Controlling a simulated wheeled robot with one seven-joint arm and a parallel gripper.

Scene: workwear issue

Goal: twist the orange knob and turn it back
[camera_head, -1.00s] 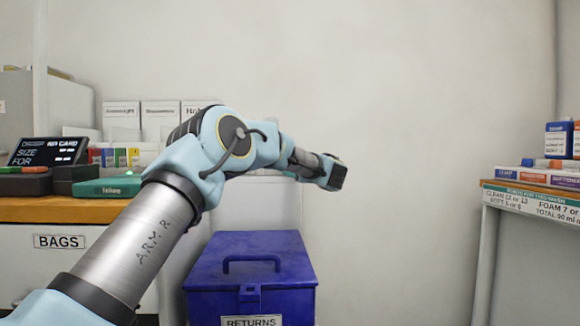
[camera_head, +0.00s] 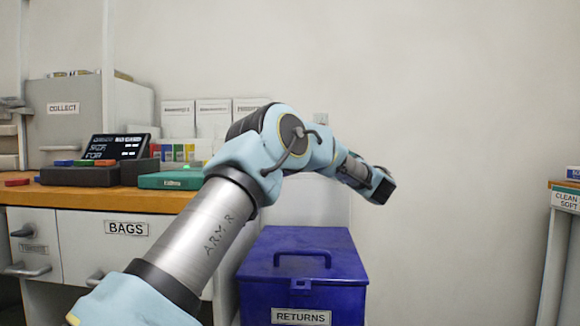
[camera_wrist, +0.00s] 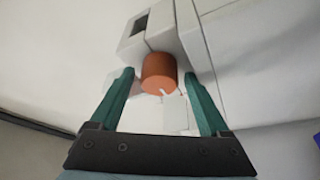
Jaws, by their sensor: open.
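The orange knob (camera_wrist: 159,73) shows in the wrist view as a short orange cylinder with a small pale notch at its near edge. It sits against a pale boxy fixture (camera_wrist: 183,45). My gripper (camera_wrist: 158,78) is open, with one teal finger on each side of the knob in the picture. I cannot tell whether the fingertips reach around it or stop short; no contact is visible. In the head view my gripper end (camera_head: 380,188) is at the right end of my arm, in front of the wall. The knob is not visible in that view.
A blue returns bin (camera_head: 303,268) stands below my arm. At left is a wooden counter (camera_head: 100,196) with drawers, a display (camera_head: 118,147), a green device (camera_head: 172,181) and a grey cabinet (camera_head: 75,112).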

